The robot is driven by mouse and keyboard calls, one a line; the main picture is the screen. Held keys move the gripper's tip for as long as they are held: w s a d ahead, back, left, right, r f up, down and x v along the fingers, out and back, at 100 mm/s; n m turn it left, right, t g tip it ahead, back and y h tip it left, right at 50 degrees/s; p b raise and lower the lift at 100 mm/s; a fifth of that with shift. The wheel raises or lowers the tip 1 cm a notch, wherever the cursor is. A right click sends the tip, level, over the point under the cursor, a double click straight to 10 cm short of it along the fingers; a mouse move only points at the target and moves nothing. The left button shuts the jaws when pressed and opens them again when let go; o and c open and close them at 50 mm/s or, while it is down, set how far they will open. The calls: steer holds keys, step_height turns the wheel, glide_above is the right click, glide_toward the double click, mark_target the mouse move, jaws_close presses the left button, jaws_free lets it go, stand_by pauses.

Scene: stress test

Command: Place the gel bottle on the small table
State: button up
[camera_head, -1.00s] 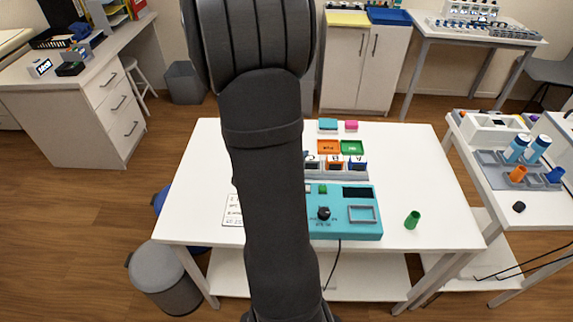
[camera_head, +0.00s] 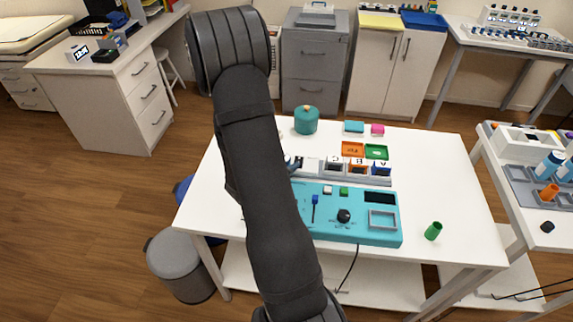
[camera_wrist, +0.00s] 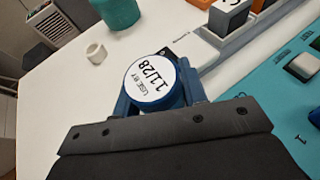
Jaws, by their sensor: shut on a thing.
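In the wrist view, my gripper (camera_wrist: 157,95) is shut on a round blue bottle (camera_wrist: 152,80) seen from its end. Its white end label reads "USE BY 11/28"; the body below is hidden, so I cannot confirm it is the gel bottle. The gripper and bottle are over or on the white table (camera_wrist: 80,115); the contact does not show. In the head view, my arm hides most of the gripper. The white table (camera_head: 455,200) stands in the middle. A second white table (camera_head: 510,205) at the right holds similar blue bottles (camera_head: 549,165).
On the middle table are a teal control panel (camera_head: 330,227), a row of lettered blocks (camera_head: 358,170), a teal pot (camera_head: 306,120), orange (camera_head: 352,149) and green trays (camera_head: 377,152) and a green cup (camera_head: 433,231). A small white ring (camera_wrist: 96,53) lies near the gripper. The table's right part has free room.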

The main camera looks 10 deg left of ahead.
steer(key=shift+f, duration=0.35)
steer(key=shift+f, duration=0.2)
steer(key=o, duration=1.1)
steer(key=shift+r, duration=0.1)
steer(key=shift+r, duration=0.15)
steer(key=shift+o, duration=0.4)
steer(key=v, duration=1.2)
